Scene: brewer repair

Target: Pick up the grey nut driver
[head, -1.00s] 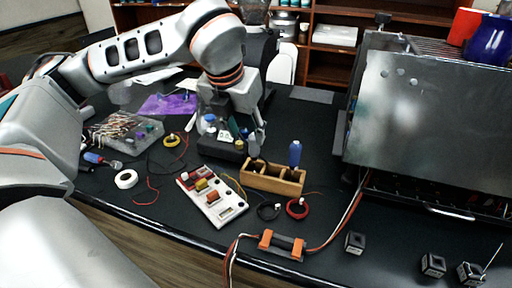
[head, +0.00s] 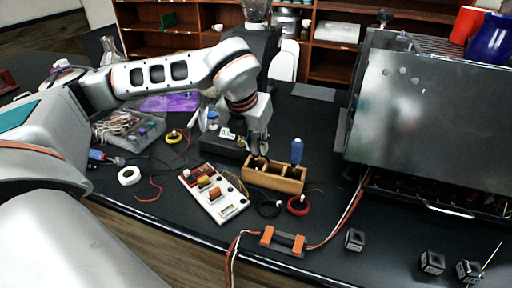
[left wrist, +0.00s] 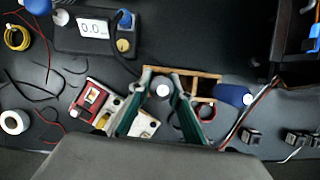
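The wooden rack (head: 274,180) stands on the black table. A grey round top (left wrist: 162,90), which looks like the grey nut driver's handle end, shows in the left wrist view at the rack. In the head view my gripper mostly hides it. My left gripper (head: 259,153) points down over the left part of the rack. In the left wrist view its fingers (left wrist: 163,112) are spread on either side of the grey top, with gaps visible. A blue-handled driver (head: 297,151) stands upright at the rack's right end; it also shows in the left wrist view (left wrist: 234,95). My right gripper is out of view.
A white board with colored blocks (head: 214,194) lies left of the rack. Black (head: 269,209) and red (head: 298,205) wire coils lie in front. A meter (left wrist: 95,30) is behind. The large metal brewer (head: 430,110) stands at the right.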

